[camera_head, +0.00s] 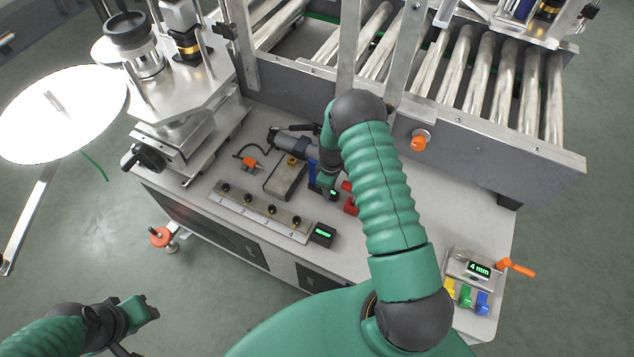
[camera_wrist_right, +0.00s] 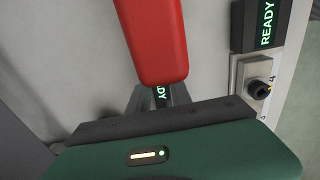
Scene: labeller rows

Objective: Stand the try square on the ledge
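My right gripper (camera_head: 325,188) is low over the bench, and my arm covers part of it. In the right wrist view a red block (camera_wrist_right: 155,40) stands out just beyond the gripper's dark edge. I cannot tell whether the fingers hold it. I cannot make out the try square or the ledge for certain. My left gripper (camera_head: 147,310) is at the lower left, away from the bench; its fingers are unclear.
A metal strip with several numbered knobs (camera_head: 260,213) ends at a READY display (camera_head: 322,234). A grey block (camera_head: 286,179) and an orange part (camera_head: 250,162) lie near it. A roller conveyor (camera_head: 470,130) edges the back. The bench right of my arm is clear up to a 4 mm gauge (camera_head: 470,265).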

